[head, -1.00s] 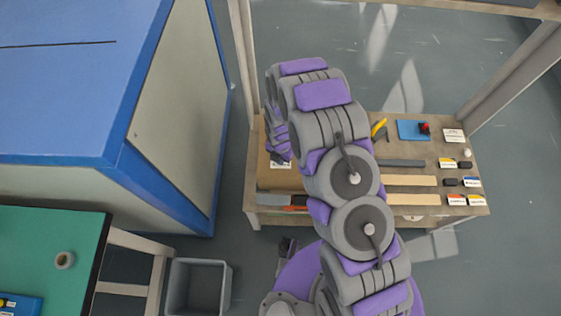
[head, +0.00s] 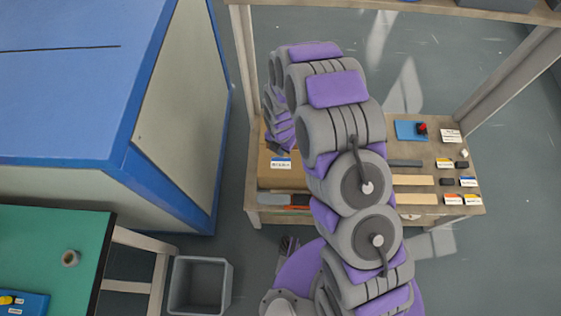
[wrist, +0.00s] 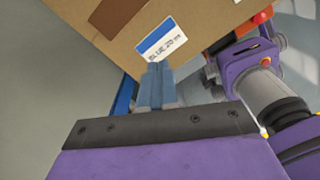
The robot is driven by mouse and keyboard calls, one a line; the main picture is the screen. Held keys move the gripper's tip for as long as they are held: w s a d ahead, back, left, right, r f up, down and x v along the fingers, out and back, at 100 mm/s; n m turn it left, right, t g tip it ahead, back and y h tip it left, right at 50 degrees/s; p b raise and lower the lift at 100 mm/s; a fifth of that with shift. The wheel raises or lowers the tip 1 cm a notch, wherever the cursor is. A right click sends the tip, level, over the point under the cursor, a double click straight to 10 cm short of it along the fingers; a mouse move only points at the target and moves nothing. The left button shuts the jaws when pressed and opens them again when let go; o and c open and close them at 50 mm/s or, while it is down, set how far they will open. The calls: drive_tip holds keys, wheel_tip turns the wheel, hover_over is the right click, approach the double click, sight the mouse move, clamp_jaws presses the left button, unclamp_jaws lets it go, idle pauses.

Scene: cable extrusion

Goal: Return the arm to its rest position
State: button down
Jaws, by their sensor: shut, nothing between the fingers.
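My purple and grey arm reaches up over the wooden workbench in the head view and bends back down on its left side. My gripper (wrist: 157,72) is shut in the wrist view, with its blue-grey fingers together and nothing between them. In the head view the gripper end (head: 279,149) is small and partly hidden by the arm. It is close to a cardboard box (head: 278,180) with a white and blue label. The same box (wrist: 200,18) fills the top of the wrist view, its label just beyond the fingertips. I cannot tell if they touch.
The workbench (head: 466,205) holds strips, small labelled parts and a blue pad (head: 408,130), with posts at its sides. A large blue-topped cabinet (head: 70,80) stands left. A green table (head: 40,240) and a grey bin (head: 200,286) are at lower left.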

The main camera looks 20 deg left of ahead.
idle(0.6)
drive_tip(key=s+d+r+m, duration=0.3)
drive_tip(key=d+r+m, duration=0.5)
drive_tip(key=r, duration=0.5)
drive_tip(key=s+d+r+m, duration=0.3)
drive_tip(key=d+r+m, duration=0.6)
drive_tip(key=r, duration=0.4)
drive_tip(key=s+d+r+m, duration=0.3)
drive_tip(key=s+m, duration=0.2)
drive_tip(key=s, duration=0.2)
drive_tip(key=s+d+r+m+g, duration=0.1)
drive_tip(key=s+d+r+m, duration=0.2)
drive_tip(key=s+r+m, duration=0.1)
drive_tip(key=s+d+r+m, duration=0.3)
drive_tip(key=s+m, duration=0.3)
drive_tip(key=s, duration=0.3)
drive_tip(key=shift+s+d+r+m+g, duration=0.3)
drive_tip(key=shift+d+r+g, duration=0.1)
drive_tip(key=shift+r, duration=0.1)
